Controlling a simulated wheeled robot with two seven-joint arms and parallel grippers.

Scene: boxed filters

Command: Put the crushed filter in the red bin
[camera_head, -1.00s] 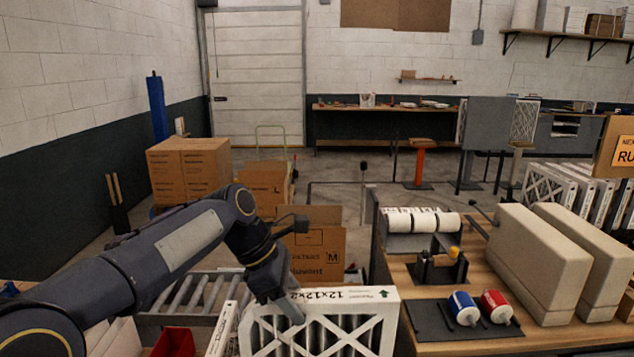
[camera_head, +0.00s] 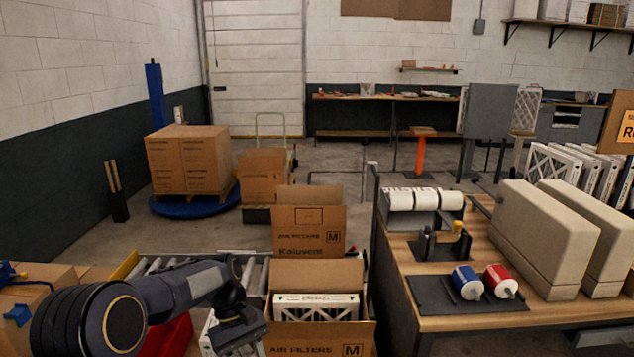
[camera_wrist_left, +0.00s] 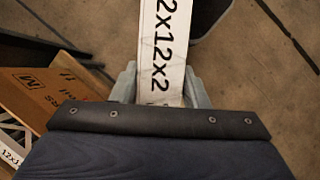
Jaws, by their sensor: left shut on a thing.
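My left gripper (camera_head: 238,338) is at the bottom of the head view, left of the open carton. In the left wrist view its fingers (camera_wrist_left: 161,88) are shut on the narrow edge of a white filter (camera_wrist_left: 164,45) printed with black size figures. Most of this filter is out of sight, and I cannot tell from now whether it is crushed. The red bin (camera_head: 178,337) is at the lower left, largely hidden behind my left arm. My right gripper is not in view.
An open carton (camera_head: 318,270) marked M holds a white filter (camera_head: 317,300), close right of my gripper. A roller conveyor (camera_head: 160,264) lies behind my arm. The workbench (camera_head: 460,325) stands at the right with rolls and beige blocks. Brown cartons (camera_head: 45,277) are at the far left.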

